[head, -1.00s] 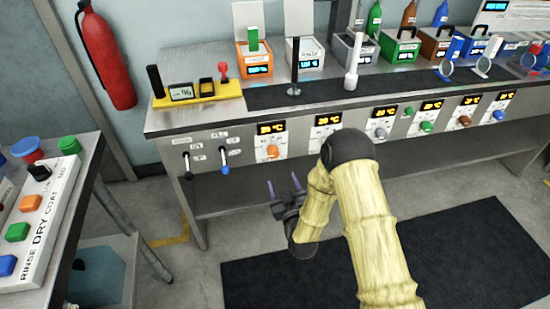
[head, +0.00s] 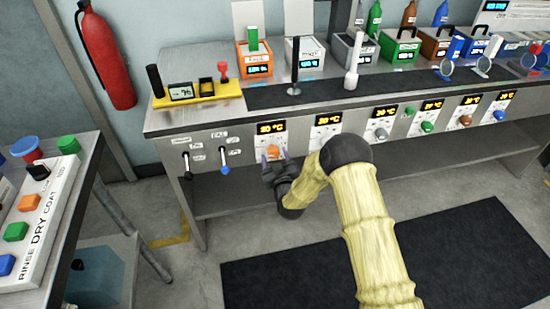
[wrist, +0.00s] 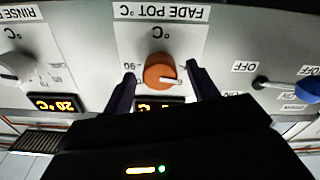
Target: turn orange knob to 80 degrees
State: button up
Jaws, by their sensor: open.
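The orange knob (wrist: 160,72) sits on a white panel labelled FADE POT in the wrist view, which shows the panel upside down. It also shows on the bench front in the head view (head: 272,150). A display (head: 271,128) above it in the head view reads about 30 °C. My gripper (wrist: 158,85) is open, with one dark finger on each side of the knob. In the head view my gripper (head: 275,157) is right at the knob's panel. I cannot tell whether the fingers touch the knob.
A blue-tipped lever (head: 225,169) and a black lever (head: 188,175) are left of the knob.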

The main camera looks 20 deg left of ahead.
jog(key=c, duration=1)
